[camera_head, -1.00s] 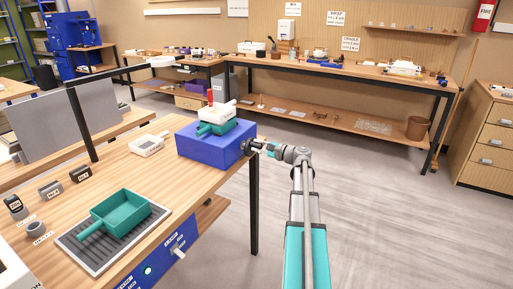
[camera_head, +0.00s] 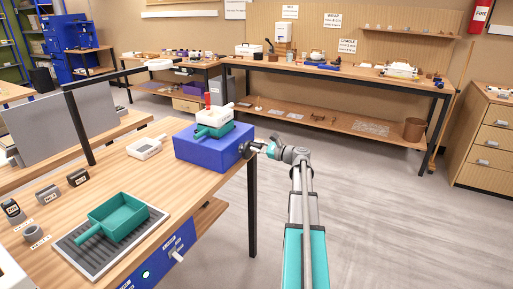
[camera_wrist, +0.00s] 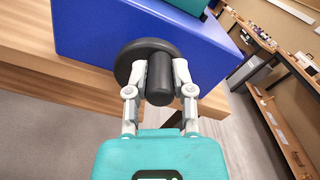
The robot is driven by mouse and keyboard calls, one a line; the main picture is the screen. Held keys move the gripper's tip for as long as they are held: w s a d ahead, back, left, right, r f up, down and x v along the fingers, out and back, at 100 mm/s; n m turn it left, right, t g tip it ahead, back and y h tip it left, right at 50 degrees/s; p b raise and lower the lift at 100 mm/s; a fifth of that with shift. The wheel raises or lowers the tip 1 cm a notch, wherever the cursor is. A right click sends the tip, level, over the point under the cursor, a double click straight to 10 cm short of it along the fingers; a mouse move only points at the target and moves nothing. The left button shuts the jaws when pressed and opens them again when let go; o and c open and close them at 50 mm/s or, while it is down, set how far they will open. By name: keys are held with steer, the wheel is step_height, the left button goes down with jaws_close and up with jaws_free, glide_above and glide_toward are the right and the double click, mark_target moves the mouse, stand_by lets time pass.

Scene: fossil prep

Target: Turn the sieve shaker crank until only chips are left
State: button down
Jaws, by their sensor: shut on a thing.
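The sieve shaker is a blue box (camera_head: 207,150) at the right end of the wooden bench, with a teal sieve (camera_head: 214,130) and a white piece (camera_head: 212,117) stacked on top. What lies in the sieve cannot be seen. A dark round crank disc (camera_head: 245,150) sits on the box's right side. In the wrist view, the black crank handle (camera_wrist: 160,78) sticks out from the disc (camera_wrist: 130,62) towards me. My gripper (camera_wrist: 160,90) is shut on this handle, one finger on each side. It also shows in the head view (camera_head: 257,147) at the crank.
A teal scoop-like pan (camera_head: 117,217) lies on a dark ribbed mat (camera_head: 75,257) at the bench front. A white device (camera_head: 145,148) stands left of the shaker. Several small dark blocks line the left. The floor right of the bench is clear.

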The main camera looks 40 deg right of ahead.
steer(key=shift+c, duration=2.4)
jaws_free()
steer(key=shift+s, duration=0.1)
steer(key=v, duration=1.1)
steer(key=shift+s+d, duration=0.2)
steer(key=shift+s, duration=0.15)
steer(key=shift+f, duration=0.1)
